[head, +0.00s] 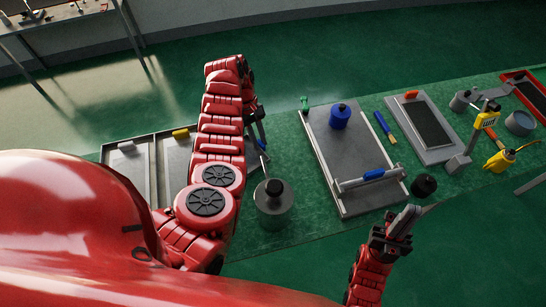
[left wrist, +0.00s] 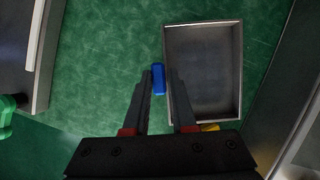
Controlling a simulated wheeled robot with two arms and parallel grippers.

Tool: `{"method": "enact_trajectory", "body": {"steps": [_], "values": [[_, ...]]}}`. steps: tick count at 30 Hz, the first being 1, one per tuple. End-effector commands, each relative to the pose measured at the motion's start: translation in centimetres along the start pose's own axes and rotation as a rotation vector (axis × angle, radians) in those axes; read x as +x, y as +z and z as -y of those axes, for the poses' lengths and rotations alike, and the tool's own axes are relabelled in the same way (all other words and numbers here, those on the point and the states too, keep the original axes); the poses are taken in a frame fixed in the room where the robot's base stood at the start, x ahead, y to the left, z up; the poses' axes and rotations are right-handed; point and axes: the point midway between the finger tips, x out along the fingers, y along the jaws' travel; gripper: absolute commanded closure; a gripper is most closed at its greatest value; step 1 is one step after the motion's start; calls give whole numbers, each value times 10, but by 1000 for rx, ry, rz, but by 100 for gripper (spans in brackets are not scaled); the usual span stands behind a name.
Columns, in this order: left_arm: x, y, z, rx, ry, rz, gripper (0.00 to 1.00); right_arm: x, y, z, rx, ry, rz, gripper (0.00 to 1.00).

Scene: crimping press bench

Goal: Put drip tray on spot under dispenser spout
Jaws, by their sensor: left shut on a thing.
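My left gripper (left wrist: 158,80) is shut on a small blue handle (left wrist: 158,77). The handle lies against the left rim of a shallow grey rectangular tray (left wrist: 203,65), which looks like the drip tray and is empty. In the head view my left gripper (head: 257,128) is beyond my red arm, and the arm hides most of the tray. I cannot tell how high the tray is above the green bench. My right gripper (head: 403,223) is near the bench's front edge, and its jaw opening is unclear. I cannot make out the dispenser spout or the spot for certain.
A grey canister with a black knob (head: 273,210) stands close to my left arm. A grey board with a blue-handled bar (head: 345,150) lies right of it. Further right are a framed dark panel (head: 432,125) and a stand with a yellow unit (head: 487,117). A yellow handle (head: 181,133) shows at left.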

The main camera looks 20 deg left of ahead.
Motion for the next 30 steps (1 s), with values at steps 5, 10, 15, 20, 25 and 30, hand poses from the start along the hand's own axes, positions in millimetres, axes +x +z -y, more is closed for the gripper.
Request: {"method": "enact_trajectory", "body": {"steps": [5, 10, 15, 20, 25, 30], "values": [[2, 15, 0, 4, 0, -6, 100, 15, -3, -1, 0, 0, -1, 100], [7, 30, 0, 5, -1, -7, 100, 25, -4, -1, 0, 0, 0, 100], [13, 39, 1, 2, -3, -4, 100, 28, -5, -1, 0, 0, -1, 100], [18, 56, 2, 6, -6, -3, 100, 41, -7, -2, 0, 0, -1, 100], [34, 70, 2, 2, -3, -1, 100, 41, -7, -2, 0, 0, -1, 100], [39, 67, 1, 3, -2, -2, 100, 37, -6, -2, 0, 0, 0, 100]]}}
